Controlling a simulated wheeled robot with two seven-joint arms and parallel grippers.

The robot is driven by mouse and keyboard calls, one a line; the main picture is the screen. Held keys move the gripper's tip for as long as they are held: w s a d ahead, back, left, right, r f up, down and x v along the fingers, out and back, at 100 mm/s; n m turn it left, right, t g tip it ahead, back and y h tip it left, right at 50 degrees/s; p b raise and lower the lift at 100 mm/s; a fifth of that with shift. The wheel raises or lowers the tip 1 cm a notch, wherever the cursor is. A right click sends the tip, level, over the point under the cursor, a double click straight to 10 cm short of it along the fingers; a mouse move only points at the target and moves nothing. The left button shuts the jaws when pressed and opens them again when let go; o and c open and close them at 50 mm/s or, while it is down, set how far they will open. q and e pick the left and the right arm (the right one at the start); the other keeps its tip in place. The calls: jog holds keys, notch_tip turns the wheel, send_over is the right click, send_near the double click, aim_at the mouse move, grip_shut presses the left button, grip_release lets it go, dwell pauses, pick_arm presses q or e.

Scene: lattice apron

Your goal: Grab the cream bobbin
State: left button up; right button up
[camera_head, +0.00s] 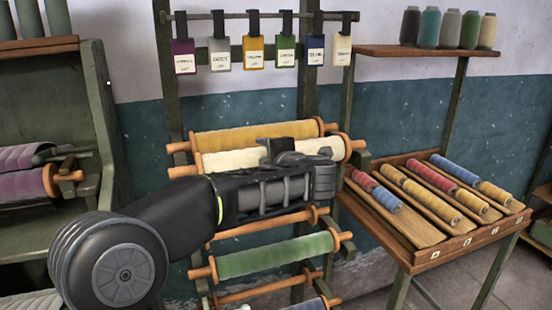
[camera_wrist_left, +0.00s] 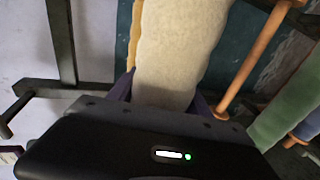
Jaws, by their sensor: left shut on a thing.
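The cream bobbin (camera_head: 228,160) lies across the rack, just below the yellow bobbin (camera_head: 240,137), with orange ends. My left gripper (camera_head: 281,150) reaches over it from the front, right of its middle. In the left wrist view the cream roll (camera_wrist_left: 182,45) runs up from between the two fingers of the left gripper (camera_wrist_left: 163,100), which is shut on it. The wrist body hides the near part of the roll. The right gripper is not in view.
Below, a green bobbin (camera_head: 275,256) and bare orange rods sit on the rack. Coloured tags (camera_head: 254,52) hang above. A slanted tray (camera_head: 410,236) with several small spools stands right. A shelf unit with purple bobbins (camera_head: 22,188) stands left.

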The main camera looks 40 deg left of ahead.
pick_arm(q)
grip_shut()
jog(key=shift+r, duration=0.15)
notch_tip(320, 180, up, 10)
jog(key=shift+f+p, duration=0.1)
jog(key=shift+p, duration=0.2)
dwell(0.4)
dwell(0.5)
